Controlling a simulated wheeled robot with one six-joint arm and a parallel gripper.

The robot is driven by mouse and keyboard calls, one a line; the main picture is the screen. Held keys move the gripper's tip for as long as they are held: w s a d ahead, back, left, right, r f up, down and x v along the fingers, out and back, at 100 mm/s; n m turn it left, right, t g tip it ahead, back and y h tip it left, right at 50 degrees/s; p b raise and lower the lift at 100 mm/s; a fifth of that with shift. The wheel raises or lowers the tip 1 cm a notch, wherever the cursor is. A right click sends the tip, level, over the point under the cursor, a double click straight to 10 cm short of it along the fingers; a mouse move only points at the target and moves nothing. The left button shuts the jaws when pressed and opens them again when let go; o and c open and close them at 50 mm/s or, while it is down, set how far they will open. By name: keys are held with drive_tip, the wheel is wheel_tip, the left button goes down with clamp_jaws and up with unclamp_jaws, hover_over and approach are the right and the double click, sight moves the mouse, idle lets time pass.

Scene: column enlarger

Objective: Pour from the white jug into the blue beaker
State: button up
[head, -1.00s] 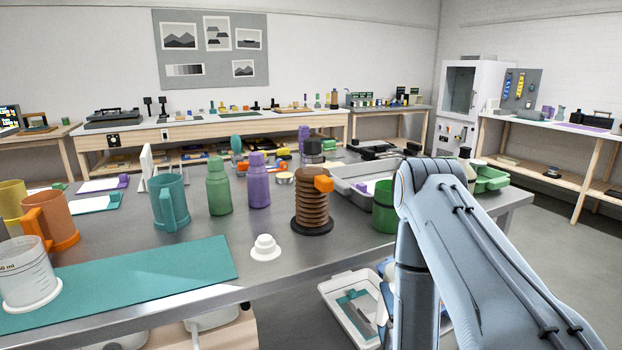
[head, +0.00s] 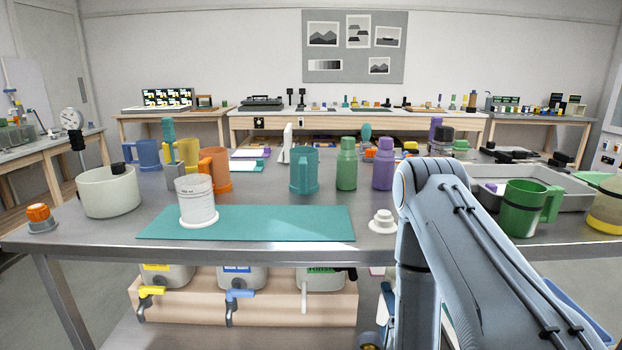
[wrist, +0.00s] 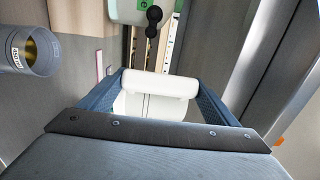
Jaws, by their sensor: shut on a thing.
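My gripper (wrist: 160,98) is shut on a white piece, which I take to be the white jug (wrist: 155,88). Only its rounded rim or handle and part of a pale body show between the fingers; the rest is hidden by the gripper. In the head view the gripper and jug are out of sight; only my arm shows at right.
A clear graduated beaker (head: 197,203) stands at the left end of a teal mat (head: 270,224). A cream pot (head: 108,193), orange mug (head: 214,170) and teal mug (head: 304,172) stand around it. Tapped containers (head: 240,277) sit below the table edge.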

drive_tip(key=w+f+b, duration=0.3)
drive_tip(key=f+b, duration=0.8)
drive_tip(key=f, duration=0.1)
drive_tip(key=shift+w, duration=0.2)
drive_tip(key=w+r+b, duration=0.3)
drive_tip(key=w+b, duration=0.4)
drive_tip(key=b, duration=0.5)
drive_tip(key=shift+r, duration=0.35)
drive_tip(key=shift+s, duration=0.1)
